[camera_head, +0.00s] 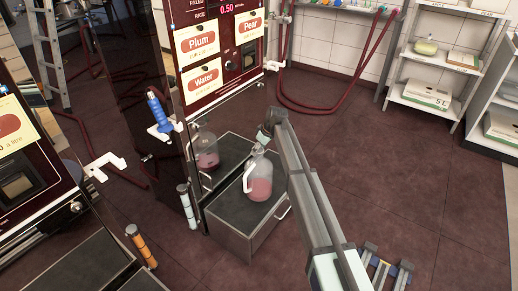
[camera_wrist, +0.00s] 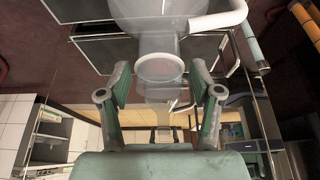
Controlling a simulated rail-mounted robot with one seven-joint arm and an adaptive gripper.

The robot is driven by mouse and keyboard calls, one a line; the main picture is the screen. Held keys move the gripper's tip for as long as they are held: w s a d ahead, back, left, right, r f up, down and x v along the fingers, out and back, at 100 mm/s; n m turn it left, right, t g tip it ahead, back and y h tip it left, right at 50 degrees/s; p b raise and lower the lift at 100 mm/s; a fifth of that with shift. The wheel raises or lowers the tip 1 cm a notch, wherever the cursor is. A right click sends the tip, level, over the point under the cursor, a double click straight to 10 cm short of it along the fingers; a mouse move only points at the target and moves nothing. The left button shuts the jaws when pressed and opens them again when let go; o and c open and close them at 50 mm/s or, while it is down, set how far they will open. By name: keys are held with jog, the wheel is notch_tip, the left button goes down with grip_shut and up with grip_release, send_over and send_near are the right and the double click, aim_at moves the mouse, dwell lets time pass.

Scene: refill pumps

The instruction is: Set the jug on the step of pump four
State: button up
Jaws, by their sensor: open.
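The jug (camera_head: 261,188), clear with pink liquid and a white handle on its left, stands upright on the dark-topped step (camera_head: 230,208) of the pump (camera_head: 225,65) with Plum, Pear and Water labels. No pump number is readable. My gripper (camera_head: 264,137) is at the jug's top. In the wrist view my gripper (camera_wrist: 159,82) is open, with one finger on each side of the jug's pale round mouth and apart from it. The jug's body (camera_wrist: 155,12) and white handle (camera_wrist: 220,18) are partly cut off there.
The pump's glossy front mirrors the jug. A blue-handled nozzle (camera_head: 158,113) hangs at the pump's left side. Another pump (camera_head: 25,160) stands at the left. White shelves (camera_head: 440,75) stand at the back right. The floor right of the step is mostly clear.

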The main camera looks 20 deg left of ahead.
jog(key=shift+r, duration=0.15)
jog(key=p+v, duration=0.1)
jog(key=v, duration=1.1)
jog(key=s+d+f+m+g+h, duration=0.1)
jog(key=s+d+f+m, duration=0.1)
jog(key=s+d+f, duration=0.7)
jog(key=s+d+f+m+g+h, duration=0.1)
jog(key=s+d+f+m, duration=0.2)
jog(key=s+d+f, duration=0.6)
jog(key=s+d+f+m+g+h, duration=0.15)
jog(key=s+d+f, duration=0.25)
jog(key=d+f, duration=0.9)
jog(key=s+d+f+m+g, duration=0.15)
jog(key=s+d+f, duration=0.35)
jog(key=s, duration=0.5)
jog(key=s+d+f+m+g, duration=0.1)
jog(key=s+d+f+m, duration=0.3)
jog(key=s, duration=0.5)
jog(key=s+d+m+g, duration=0.1)
jog(key=s+d, duration=0.3)
jog(key=s, duration=0.7)
jog(key=s+d+f+m+g, duration=0.1)
jog(key=s+d, duration=0.3)
jog(key=s, duration=0.8)
jog(key=shift+f+m+g+h, duration=0.35)
jog(key=shift+m+g+h, duration=0.15)
jog(key=shift+m, duration=0.1)
